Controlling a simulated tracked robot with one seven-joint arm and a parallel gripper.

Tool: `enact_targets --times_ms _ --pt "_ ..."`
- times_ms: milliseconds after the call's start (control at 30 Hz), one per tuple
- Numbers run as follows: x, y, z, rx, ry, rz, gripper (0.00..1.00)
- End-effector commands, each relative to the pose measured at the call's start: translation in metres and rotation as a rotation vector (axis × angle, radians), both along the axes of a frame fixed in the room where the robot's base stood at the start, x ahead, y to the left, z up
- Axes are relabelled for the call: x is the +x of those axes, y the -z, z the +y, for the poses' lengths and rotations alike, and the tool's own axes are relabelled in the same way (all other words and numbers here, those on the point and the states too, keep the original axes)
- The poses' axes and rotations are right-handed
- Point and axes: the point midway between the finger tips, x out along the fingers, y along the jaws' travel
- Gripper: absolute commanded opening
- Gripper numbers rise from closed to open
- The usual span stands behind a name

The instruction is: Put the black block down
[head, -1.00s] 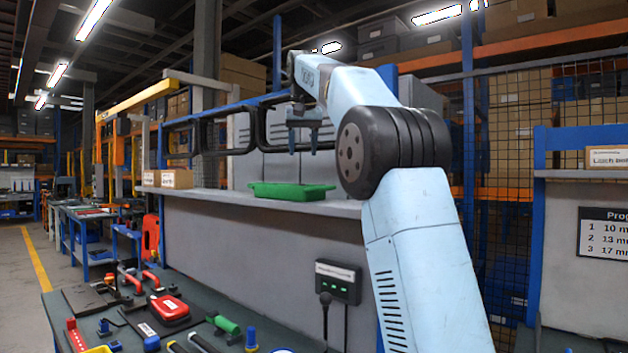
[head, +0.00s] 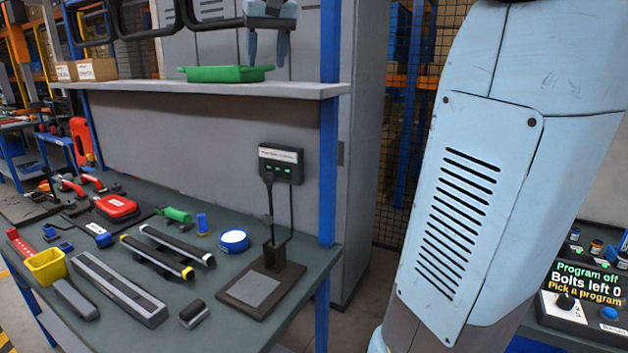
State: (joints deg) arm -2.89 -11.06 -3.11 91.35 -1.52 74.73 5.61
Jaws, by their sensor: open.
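My gripper (head: 268,48) shows at the top of the head view with its two fingers apart and pointing down. I see nothing between the fingers. A green tray (head: 226,74) stands on the shelf just below the fingertips; its inside is mostly hidden behind its wall. I cannot pick out the black block for certain. A small dark block-like piece (head: 194,314) lies on the front of the bench, but I cannot tell whether it is the black block.
The grey shelf (head: 190,88) runs above the dark bench (head: 130,265). A red case (head: 116,206), a yellow bin (head: 46,267), a long grey bar (head: 120,288) and a white-topped blue round tin (head: 233,241) lie on the bench. A blue post (head: 328,130) stands at the shelf's right end.

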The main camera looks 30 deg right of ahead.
Motion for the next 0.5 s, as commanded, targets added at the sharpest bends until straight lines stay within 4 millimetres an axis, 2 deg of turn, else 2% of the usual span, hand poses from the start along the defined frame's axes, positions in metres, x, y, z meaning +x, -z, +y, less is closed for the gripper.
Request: enact_targets --times_ms 33,267,500 --pt "-0.018 0.012 0.0 0.001 -0.007 -0.003 0.53" --pt "-0.088 0.076 0.002 -0.003 -0.04 -0.02 0.53" --pt "-0.161 0.156 0.005 -0.013 -0.07 -0.038 0.53"
